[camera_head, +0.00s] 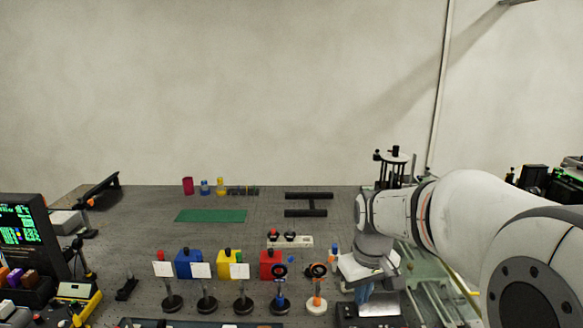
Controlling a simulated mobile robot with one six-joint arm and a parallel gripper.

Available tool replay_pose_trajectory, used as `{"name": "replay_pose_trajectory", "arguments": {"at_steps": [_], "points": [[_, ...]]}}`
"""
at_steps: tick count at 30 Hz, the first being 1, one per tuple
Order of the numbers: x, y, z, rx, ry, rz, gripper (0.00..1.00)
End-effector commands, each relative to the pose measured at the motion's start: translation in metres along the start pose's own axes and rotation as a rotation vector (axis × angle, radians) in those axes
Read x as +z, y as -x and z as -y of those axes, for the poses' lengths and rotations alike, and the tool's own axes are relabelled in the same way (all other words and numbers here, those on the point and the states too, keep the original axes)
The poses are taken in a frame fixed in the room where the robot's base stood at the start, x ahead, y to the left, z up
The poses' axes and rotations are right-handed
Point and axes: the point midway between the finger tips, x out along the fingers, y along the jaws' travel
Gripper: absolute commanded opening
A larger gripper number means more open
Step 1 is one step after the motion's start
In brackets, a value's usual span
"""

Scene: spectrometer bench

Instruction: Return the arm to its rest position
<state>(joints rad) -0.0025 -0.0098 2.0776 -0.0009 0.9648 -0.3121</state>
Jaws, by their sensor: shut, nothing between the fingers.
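My white and grey arm (460,215) reaches in from the right edge over the right side of the bench. My gripper (364,293) points down at its end, low over the bench's front right. It is small and partly covered by my own wrist, but it appears shut with nothing held. A dark block with a pale top (378,308) is right beside or below the fingertips; I cannot tell whether they touch it.
The perforated bench (140,235) holds a green mat (211,216) and black bars (309,195). White cards on posts (201,271), coloured blocks (229,259) and ring mounts (280,272) stand left of my gripper. A screen (20,225) is far left. The bench's middle is mostly clear.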

Motion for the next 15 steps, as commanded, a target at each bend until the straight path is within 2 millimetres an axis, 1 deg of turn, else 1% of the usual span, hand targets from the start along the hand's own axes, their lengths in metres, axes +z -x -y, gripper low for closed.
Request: {"name": "replay_pose_trajectory", "arguments": {"at_steps": [1,6,12,15], "points": [[0.015,0.008,0.005,0.006,-0.027,-0.017,0.0],[0.061,0.022,0.019,0.018,-0.123,-0.067,0.0],[0.112,0.027,0.036,0.026,-0.232,-0.12,0.0],[0.131,0.026,0.042,0.027,-0.272,-0.142,0.0]]}}
